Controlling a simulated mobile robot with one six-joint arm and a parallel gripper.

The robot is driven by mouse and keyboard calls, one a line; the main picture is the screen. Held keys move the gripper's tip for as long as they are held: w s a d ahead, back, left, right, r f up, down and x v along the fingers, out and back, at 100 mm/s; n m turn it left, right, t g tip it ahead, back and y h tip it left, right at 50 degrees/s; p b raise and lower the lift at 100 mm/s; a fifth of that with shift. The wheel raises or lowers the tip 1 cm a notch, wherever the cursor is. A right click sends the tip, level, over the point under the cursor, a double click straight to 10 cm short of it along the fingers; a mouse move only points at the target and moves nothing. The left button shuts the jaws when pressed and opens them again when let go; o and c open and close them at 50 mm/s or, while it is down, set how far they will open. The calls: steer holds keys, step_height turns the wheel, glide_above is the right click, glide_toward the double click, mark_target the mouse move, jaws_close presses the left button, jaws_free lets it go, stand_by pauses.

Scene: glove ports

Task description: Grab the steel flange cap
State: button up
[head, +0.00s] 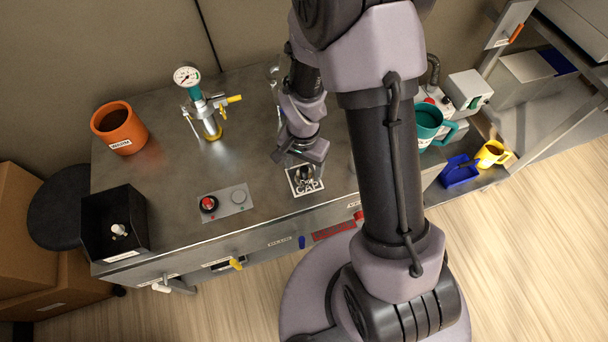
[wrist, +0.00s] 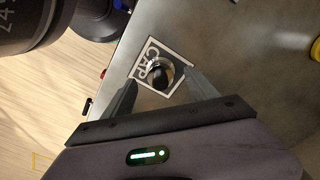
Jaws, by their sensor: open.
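The steel flange cap (wrist: 157,74) sits on a white-outlined square label marked CAP (wrist: 150,52) on the steel bench top. In the wrist view it is a shiny round piece with a dark centre, lying ahead of and between my fingers. My gripper (wrist: 160,92) is open, its two fingers apart on either side of the label, and nothing is held. In the head view the cap (head: 304,175) shows at the bench's front edge, with my gripper (head: 297,157) just above and behind it. I cannot tell the exact height gap.
A panel with a red button (head: 208,204) lies left of the label. A teal mug (head: 428,122) is right of my arm.

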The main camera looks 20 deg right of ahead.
mark_target(304, 168)
steer(key=f, duration=0.2)
steer(key=f+b, duration=0.1)
steer(key=f, duration=0.1)
steer(key=shift+w+d, duration=0.15)
steer(key=shift+w, duration=0.05)
steer(key=shift+r, duration=0.1)
steer(key=shift+c, duration=1)
jaws_close()
steer(key=shift+r, duration=0.1)
